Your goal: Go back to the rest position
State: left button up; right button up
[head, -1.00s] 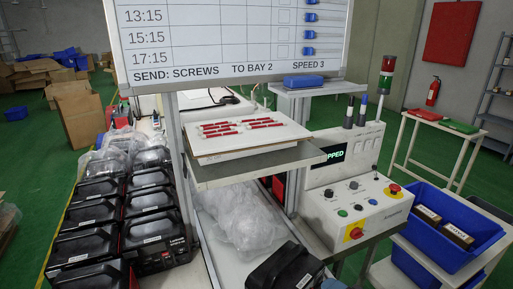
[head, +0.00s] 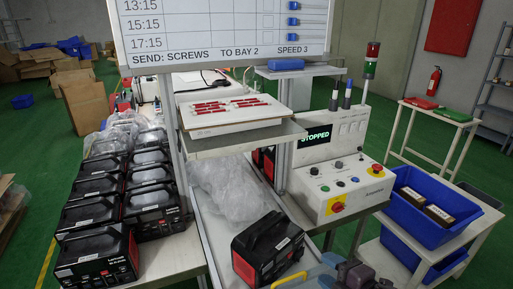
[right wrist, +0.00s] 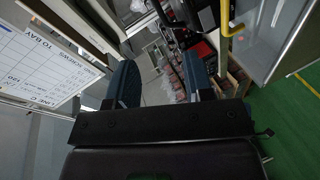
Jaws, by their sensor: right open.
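My right arm and gripper (head: 355,277) show only in part at the bottom edge of the head view, right of the black power station on the conveyor. In the right wrist view my right gripper (right wrist: 160,82) has its two dark fingers wide apart. Nothing is between them; the background seen through the gap is distant clutter. My left gripper is not in view. A black and red power station (head: 267,248) stands on the conveyor (head: 212,240), apart from the visible part of my right arm.
A whiteboard (head: 225,25) and a shelf with red-marked items (head: 240,136) are ahead. A control panel (head: 335,190) reads STOPPED. Blue bins (head: 430,225) stand at right. A yellow bar (right wrist: 230,20) shows in the wrist view.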

jog(key=s+d+f+m+h, duration=0.4)
jog(key=s+f+m, duration=0.3)
jog(key=m, duration=0.3)
jog(key=s+d+f+m+h, duration=0.4)
jog(key=s+d+f+m, duration=0.3)
jog(key=s+f+m, duration=0.1)
jog(key=shift+s+d+f+m+g, duration=0.15)
jog(key=shift+d+f+m+g, duration=0.15)
jog(key=shift+f+m, duration=0.7)
jog(key=shift+r, duration=0.2)
jog(key=shift+c, duration=0.5)
jog(key=shift+s, duration=0.1)
